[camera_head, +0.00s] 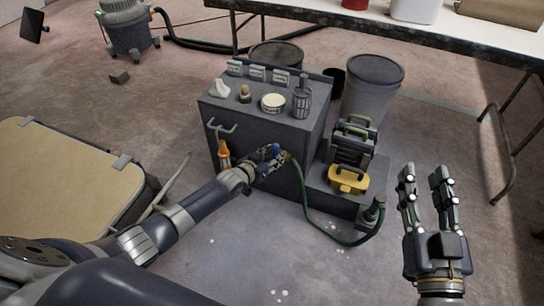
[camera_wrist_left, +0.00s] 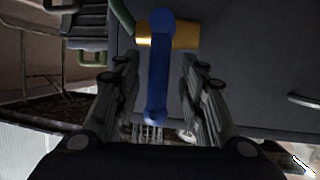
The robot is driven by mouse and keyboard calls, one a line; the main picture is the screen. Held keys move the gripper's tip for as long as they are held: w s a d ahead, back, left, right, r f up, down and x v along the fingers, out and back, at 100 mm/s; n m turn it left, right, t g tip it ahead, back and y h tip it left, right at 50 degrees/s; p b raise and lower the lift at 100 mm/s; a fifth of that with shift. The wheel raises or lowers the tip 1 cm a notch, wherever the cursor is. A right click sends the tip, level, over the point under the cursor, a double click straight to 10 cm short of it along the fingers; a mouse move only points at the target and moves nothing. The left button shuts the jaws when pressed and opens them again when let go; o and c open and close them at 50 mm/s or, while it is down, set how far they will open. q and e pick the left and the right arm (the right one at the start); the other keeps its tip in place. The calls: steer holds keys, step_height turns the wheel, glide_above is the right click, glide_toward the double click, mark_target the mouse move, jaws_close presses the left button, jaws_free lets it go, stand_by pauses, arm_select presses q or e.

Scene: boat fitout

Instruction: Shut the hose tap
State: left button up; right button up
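The hose tap has a brass body (camera_wrist_left: 184,37) and a long blue lever handle (camera_wrist_left: 157,80), seen in the left wrist view in front of the dark cabinet panel. In the head view the blue handle (camera_head: 276,149) shows small at the cabinet's front. A green hose (camera_head: 304,196) runs from the tap down to the floor at the right. My left gripper (camera_head: 270,158) is at the tap; in the wrist view its fingers (camera_wrist_left: 155,95) are open, one on each side of the handle, with gaps visible. My right gripper (camera_head: 425,178) is open and empty, away at the right.
The dark cabinet (camera_head: 256,122) carries a cup, a tin and small items on top. An orange-handled tool (camera_head: 223,152) hangs on its front. A yellow case (camera_head: 348,179) sits on a low ledge at right. Open floor lies in front.

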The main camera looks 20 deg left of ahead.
arm_select(q)
steer(key=v, duration=1.2)
steer(key=shift+d, duration=0.1)
stand_by(0.4)
